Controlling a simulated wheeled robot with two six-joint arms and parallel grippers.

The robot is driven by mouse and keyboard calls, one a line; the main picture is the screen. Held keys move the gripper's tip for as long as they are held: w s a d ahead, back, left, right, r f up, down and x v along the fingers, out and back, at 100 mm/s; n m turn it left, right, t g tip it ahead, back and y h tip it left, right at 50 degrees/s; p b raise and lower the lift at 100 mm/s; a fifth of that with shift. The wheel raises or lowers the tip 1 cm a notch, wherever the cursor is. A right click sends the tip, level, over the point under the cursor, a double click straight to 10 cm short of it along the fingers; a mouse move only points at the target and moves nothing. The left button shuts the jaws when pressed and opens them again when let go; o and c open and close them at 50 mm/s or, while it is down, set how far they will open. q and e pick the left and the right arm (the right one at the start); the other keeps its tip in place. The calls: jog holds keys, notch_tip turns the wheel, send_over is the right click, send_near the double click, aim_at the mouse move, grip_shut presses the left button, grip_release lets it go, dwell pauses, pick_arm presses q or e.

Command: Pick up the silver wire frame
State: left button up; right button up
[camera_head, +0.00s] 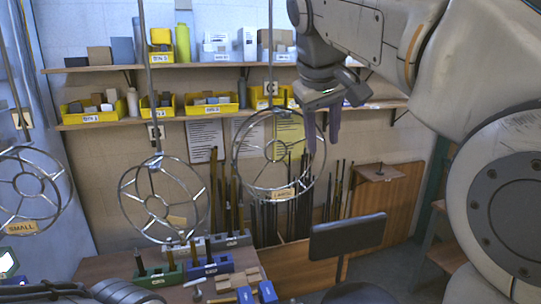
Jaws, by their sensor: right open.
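Three round silver wire frames hang on thin rods. The left wire frame (62,180) has a tag reading SMALL (21,228). The middle wire frame (122,205) hangs lower, with a tan tag on it. The right wire frame (235,160) has a tag reading LARGE (284,193). My right gripper (322,146) points down with its two fingers apart, at the upper right rim of the LARGE frame. The fingers overlap the rim's edge in the picture; I cannot tell whether they touch it. My left gripper is not in view.
Two wall shelves (215,66) hold boxes and yellow bins. Below stand a workbench (100,265) with blue and green blocks (206,267), several upright rods and a dark chair back (347,236). A wooden board (385,205) stands at the right.

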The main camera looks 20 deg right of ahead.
grip_shut()
dwell(1.4)
